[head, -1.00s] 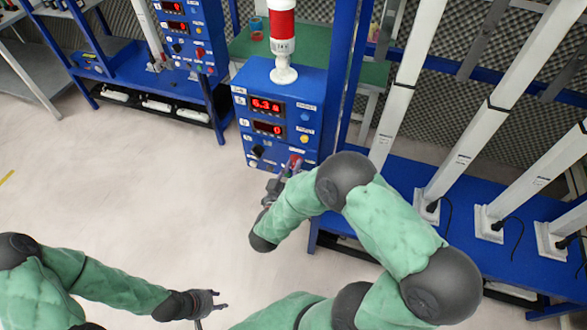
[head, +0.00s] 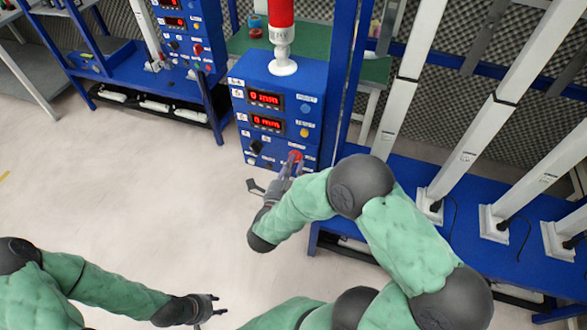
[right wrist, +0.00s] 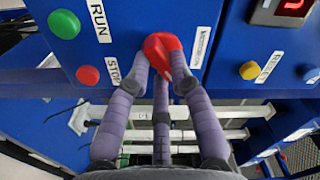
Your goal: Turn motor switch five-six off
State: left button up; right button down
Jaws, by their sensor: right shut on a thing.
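A red rotary switch (head: 295,156) sits low on the front of a blue control box (head: 240,120). The red knob also shows close up in the right wrist view (right wrist: 163,46). My right gripper (head: 293,163) is at the box front, its purple fingers around the red knob and shut on it; the fingers hide part of the knob. The label beside the knob is not readable. My left gripper (head: 214,304) is open and empty at the lower left, far from the box, over the floor.
In the right wrist view, a green button (right wrist: 64,23) by a RUN label, a red button (right wrist: 88,75) by a STOP label and a yellow button (right wrist: 249,70) are near the fingers. A red-and-white light (head: 282,40) stands on the box. Blue posts and white columns stand right.

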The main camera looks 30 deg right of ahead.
jog(key=shift+f+m+b, duration=0.15)
jog(key=shift+m+b, duration=1.35)
jog(key=shift+m, duration=1.7)
jog(key=c, duration=1.1)
grip_release()
jog(key=v, duration=1.2)
